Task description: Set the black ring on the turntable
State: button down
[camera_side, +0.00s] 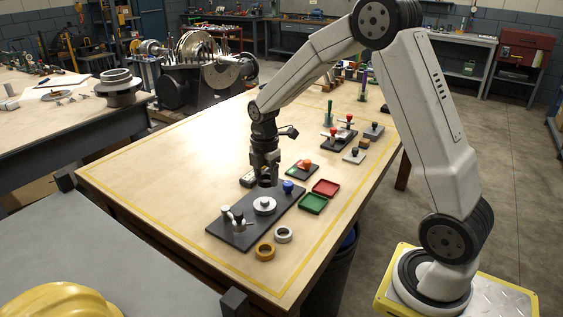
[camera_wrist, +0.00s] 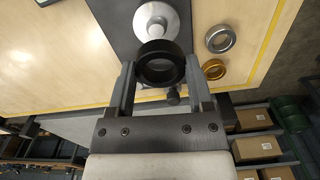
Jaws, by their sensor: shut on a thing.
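My gripper (camera_side: 267,178) is shut on the black ring. In the wrist view, the black ring (camera_wrist: 160,75) sits between the two finger ends, with its opening facing the camera. In the side view, the ring is hard to tell apart from the dark fingers. The turntable (camera_side: 264,205) is a pale silver disc with a raised centre on a dark plate. The gripper hangs above it, with a gap below. In the wrist view, the turntable (camera_wrist: 172,18) is just beyond the ring, which hides part of its near side.
The dark plate (camera_side: 231,237) also carries a blue knob (camera_side: 288,187) and dark-and-silver fittings (camera_side: 237,218). A silver ring (camera_side: 283,235) and a brass ring (camera_side: 265,251) lie beside it. Green (camera_side: 313,204) and red (camera_side: 326,188) trays stand to the right. The table's left part is clear.

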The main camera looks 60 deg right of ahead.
aim_at(265, 200)
jog(key=shift+w+a, duration=0.1)
jog(key=shift+w, duration=0.2)
jog(key=shift+f, duration=0.15)
jog(key=shift+f, duration=2.45)
jog(key=shift+f, duration=0.8)
dwell(1.0)
grip_release()
jog(key=shift+r, duration=0.15)
